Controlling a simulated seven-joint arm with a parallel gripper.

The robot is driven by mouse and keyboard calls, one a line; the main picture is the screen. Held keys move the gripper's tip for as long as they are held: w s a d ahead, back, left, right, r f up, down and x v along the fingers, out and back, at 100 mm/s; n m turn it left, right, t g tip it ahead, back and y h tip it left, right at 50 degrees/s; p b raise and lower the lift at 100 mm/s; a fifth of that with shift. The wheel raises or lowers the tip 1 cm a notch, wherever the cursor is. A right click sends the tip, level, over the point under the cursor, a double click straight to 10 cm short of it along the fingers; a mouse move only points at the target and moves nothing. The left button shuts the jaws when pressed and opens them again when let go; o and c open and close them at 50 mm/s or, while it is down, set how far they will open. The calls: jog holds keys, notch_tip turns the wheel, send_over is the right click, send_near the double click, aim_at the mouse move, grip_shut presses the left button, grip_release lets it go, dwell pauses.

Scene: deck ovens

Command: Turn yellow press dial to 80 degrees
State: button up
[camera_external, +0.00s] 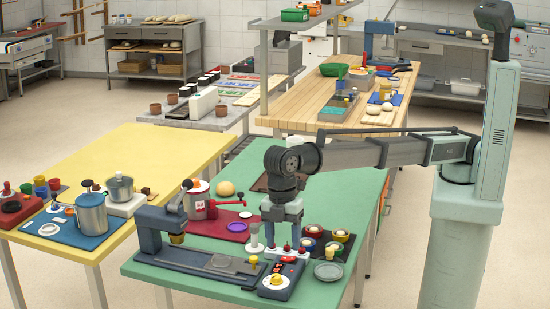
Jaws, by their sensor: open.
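A round white dial with a small yellow knob (277,281) sits on the blue panel at the front of the green table. The blue press (160,235) stands to its left, with a long flat base (205,262). The angle of the dial is too small to read. My gripper (284,243) points down, open, with its fingers apart above and behind the dial. It appears clear of the dial. A white block with red knobs (288,250) shows just below and between the fingers, and I cannot tell whether they touch it.
A small yellow knob (253,261) stands left of the dial. A white-handled tool (255,239) is close left of my gripper. A grey dish (328,271) and several small bowls (309,245) lie to the right. A red mat (222,226) with a purple plate lies behind.

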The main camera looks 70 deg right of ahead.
aim_at(276, 276)
jog(key=shift+n+t+h, duration=0.3)
jog(key=shift+t+h, duration=0.1)
jog(key=shift+h, duration=0.1)
jog(key=f, duration=0.4)
jog(key=w+d+f, duration=0.1)
jog(key=f, duration=0.3)
jog(key=w+f, duration=0.1)
jog(key=f, duration=0.3)
jog(key=shift+w+d, duration=0.2)
jog(key=shift+d, duration=0.1)
jog(key=c, duration=1)
